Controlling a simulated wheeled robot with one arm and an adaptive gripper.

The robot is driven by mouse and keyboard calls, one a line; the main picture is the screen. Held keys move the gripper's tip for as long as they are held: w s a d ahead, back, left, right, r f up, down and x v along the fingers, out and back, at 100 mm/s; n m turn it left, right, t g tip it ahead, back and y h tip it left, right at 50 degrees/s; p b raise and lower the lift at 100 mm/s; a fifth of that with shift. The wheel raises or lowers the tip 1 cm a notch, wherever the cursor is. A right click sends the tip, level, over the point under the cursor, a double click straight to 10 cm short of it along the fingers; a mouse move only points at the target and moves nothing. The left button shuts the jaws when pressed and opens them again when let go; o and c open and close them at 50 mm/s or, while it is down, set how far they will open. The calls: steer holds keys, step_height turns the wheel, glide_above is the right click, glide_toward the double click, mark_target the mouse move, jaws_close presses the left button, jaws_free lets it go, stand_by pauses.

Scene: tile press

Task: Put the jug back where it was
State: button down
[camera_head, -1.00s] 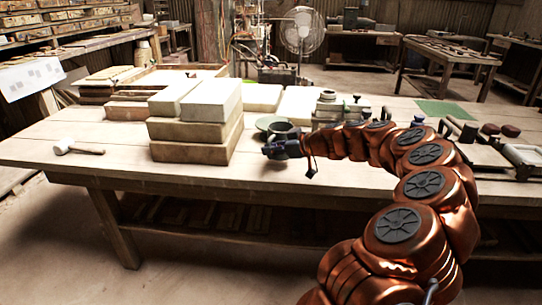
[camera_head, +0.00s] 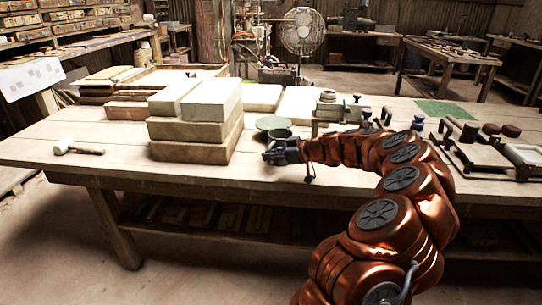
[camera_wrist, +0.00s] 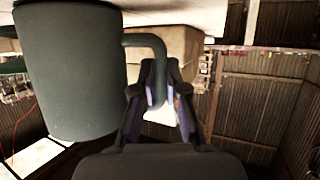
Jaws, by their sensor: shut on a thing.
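The jug (camera_wrist: 70,70) is a dark grey-green cylinder with a side handle (camera_wrist: 150,48), large at the left of the wrist view. My gripper (camera_wrist: 158,92) is shut on that handle. In the head view my gripper (camera_head: 268,155) is low over the bench, right of the stacked blocks, and partly hides the jug (camera_head: 279,134). I cannot tell whether the jug's base touches the bench.
The stacked pale blocks (camera_head: 194,134) stand close left of my gripper. A white mallet (camera_head: 64,146) lies at the bench's left. Metal tools (camera_head: 328,110) stand behind my arm; a green mat (camera_head: 445,108) and tools are on the right. The bench front (camera_head: 200,180) is bare.

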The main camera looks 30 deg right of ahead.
steer(key=shift+f, duration=0.1)
steer(key=c, duration=1.2)
jaws_free()
steer(key=shift+r, duration=0.2)
steer(key=v, duration=1.2)
